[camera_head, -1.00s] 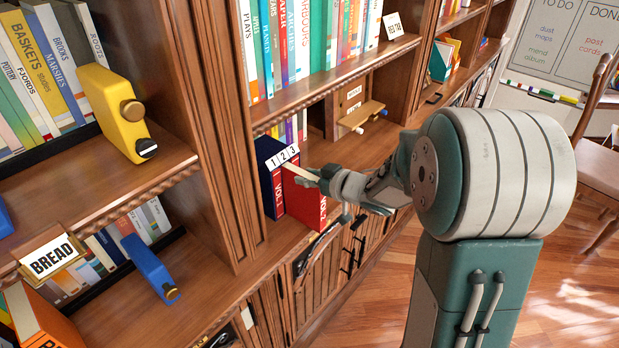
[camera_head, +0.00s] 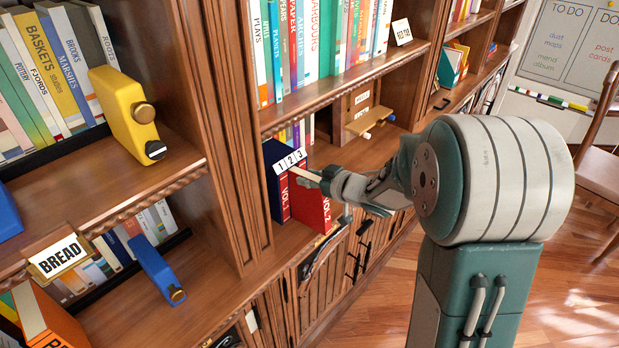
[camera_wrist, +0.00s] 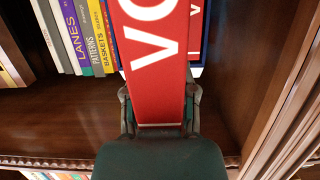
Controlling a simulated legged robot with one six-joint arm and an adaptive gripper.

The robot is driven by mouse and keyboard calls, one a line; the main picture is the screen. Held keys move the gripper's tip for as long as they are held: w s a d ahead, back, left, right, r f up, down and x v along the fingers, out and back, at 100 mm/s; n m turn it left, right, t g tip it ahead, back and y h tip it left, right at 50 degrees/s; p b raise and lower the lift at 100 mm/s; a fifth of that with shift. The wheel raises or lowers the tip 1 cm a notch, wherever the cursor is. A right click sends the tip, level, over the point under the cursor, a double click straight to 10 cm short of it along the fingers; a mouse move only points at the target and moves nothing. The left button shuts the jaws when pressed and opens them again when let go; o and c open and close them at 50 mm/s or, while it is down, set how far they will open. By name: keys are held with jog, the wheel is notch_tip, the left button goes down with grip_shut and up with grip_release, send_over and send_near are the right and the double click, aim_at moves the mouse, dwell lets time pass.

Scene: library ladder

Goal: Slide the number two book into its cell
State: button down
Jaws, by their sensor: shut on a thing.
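The red number two book (camera_head: 311,203), spine lettered VOL. 2, stands upright in the lower shelf cell and sticks out in front of it. My gripper (camera_head: 320,181) is shut on it near its outer edge; the wrist view shows the red book (camera_wrist: 156,60) between the fingers (camera_wrist: 160,112). The blue number one book (camera_head: 279,184), with a red VOL. 1 spine, stands just left of it. A white strip marked 1 2 3 (camera_head: 290,161) sits above them. The back of the cell and the book's inner end are hidden.
A wooden upright (camera_head: 226,130) borders the cell on the left. A small wooden piece with pegs (camera_head: 368,122) stands on the shelf to the right. Yellow (camera_head: 127,112) and blue (camera_head: 152,268) blocks jut from the left shelves. The floor at right is open near a chair (camera_head: 597,172).

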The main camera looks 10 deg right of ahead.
jog(key=shift+s+d+f, duration=0.2)
jog(key=shift+s+d, duration=0.25)
jog(key=shift+s, duration=0.25)
jog(key=shift+t+y, duration=0.3)
jog(key=shift+y, duration=0.1)
jog(key=shift+r, duration=0.1)
jog(key=shift+t, duration=0.3)
dwell(0.7)
jog(key=shift+x, duration=1.75)
jog(key=shift+c, duration=1.6)
grip_release()
jog(key=shift+s, duration=0.1)
